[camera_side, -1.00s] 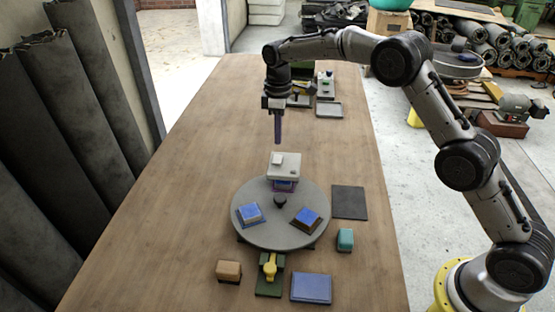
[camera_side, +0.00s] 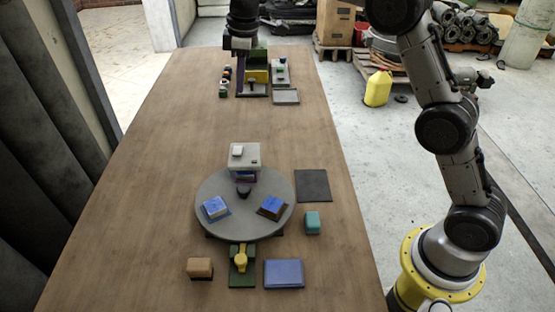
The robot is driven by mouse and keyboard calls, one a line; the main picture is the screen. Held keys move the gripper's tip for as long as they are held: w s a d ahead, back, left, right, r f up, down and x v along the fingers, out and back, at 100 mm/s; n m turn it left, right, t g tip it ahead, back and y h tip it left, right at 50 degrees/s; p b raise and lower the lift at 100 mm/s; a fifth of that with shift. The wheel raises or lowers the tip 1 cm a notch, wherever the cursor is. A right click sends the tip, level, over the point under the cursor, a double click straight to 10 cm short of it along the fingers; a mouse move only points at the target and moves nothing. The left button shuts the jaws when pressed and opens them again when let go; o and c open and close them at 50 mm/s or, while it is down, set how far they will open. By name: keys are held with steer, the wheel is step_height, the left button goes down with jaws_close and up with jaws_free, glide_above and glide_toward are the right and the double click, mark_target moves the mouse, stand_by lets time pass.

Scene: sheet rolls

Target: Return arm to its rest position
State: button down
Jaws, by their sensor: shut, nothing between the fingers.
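My gripper (camera_side: 239,90) hangs pointing down at the top of the view, near the far end of the wooden table (camera_side: 165,190). Its fingers are shut with nothing between them. It appears in front of a green and yellow piece (camera_side: 258,76), partly hiding it; I cannot tell the gap between them. My arm rises from its yellow base at the lower right, and its upper links run out of the picture at the top.
A round grey turntable (camera_side: 243,217) carries two blue-topped blocks and a grey-topped block (camera_side: 245,153). Around it lie a dark mat (camera_side: 313,186), a teal block (camera_side: 312,223), a tan block (camera_side: 200,268), a green-yellow clamp (camera_side: 241,262) and a blue pad (camera_side: 284,274). The mid-table is clear.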

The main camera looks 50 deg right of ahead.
steer(key=s+d+r+m+t, duration=0.1)
steer(key=s+r+t, duration=0.1)
steer(key=s+r, duration=0.6)
steer(key=s+d+r+m+t, duration=0.15)
steer(key=s+r, duration=0.35)
steer(key=s, duration=0.8)
steer(key=s+f+m, duration=0.3)
steer(key=s+f, duration=0.3)
steer(key=s, duration=0.2)
steer(key=s+d+f+m, duration=0.1)
steer(key=s+f+m, duration=0.2)
steer(key=s+f, duration=0.3)
steer(key=s, duration=0.3)
steer(key=shift+s+f, duration=0.3)
steer(key=shift+f, duration=0.1)
steer(key=shift+d, duration=0.1)
